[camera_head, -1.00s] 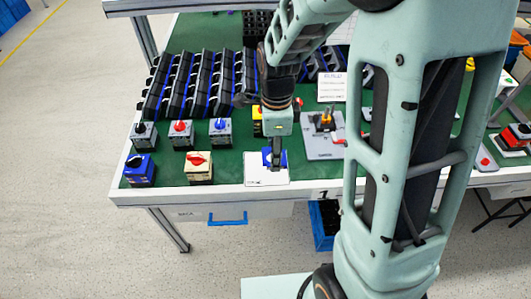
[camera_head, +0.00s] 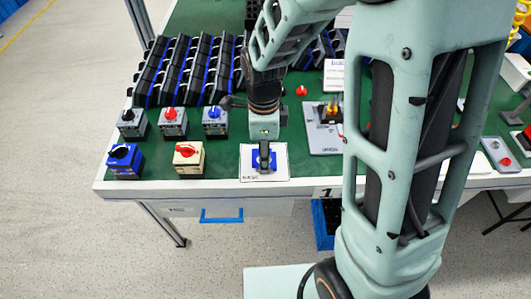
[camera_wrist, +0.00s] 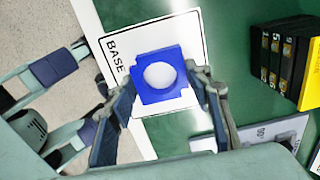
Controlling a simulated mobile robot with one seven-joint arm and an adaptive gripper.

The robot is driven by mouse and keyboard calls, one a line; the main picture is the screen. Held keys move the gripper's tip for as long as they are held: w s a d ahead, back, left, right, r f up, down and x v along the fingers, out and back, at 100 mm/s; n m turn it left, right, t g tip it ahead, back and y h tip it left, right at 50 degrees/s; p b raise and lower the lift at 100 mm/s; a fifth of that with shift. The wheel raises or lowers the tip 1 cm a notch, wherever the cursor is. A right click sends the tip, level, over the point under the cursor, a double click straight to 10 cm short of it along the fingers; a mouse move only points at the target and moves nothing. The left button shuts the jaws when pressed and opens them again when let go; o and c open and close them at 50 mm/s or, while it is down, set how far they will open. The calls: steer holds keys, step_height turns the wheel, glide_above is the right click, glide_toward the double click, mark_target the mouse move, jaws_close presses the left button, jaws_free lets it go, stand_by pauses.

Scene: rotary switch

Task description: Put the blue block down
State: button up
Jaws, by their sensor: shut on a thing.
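The blue block (camera_wrist: 160,76) is a square blue piece with a round pale opening in its middle, seen between my fingers in the wrist view. My gripper (camera_head: 264,162) is shut on it, one finger at each side. The block (camera_head: 256,158) is mostly hidden behind my gripper in the head view. It is over the white sheet marked "BASE" (camera_wrist: 114,52), which also shows in the head view (camera_head: 278,174). I cannot tell whether the block touches the sheet.
Left on the green table stand a blue switch box (camera_head: 125,162), a cream box with a red knob (camera_head: 188,160) and several grey switch boxes behind. A grey fixture plate (camera_head: 322,138) lies right of my gripper. The table's front edge (camera_head: 215,190) is close.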

steer(key=shift+f, duration=0.15)
steer(key=o, duration=1.1)
step_height(320, 180, up, 12)
steer(key=p, duration=0.2)
steer(key=shift+r, duration=0.2)
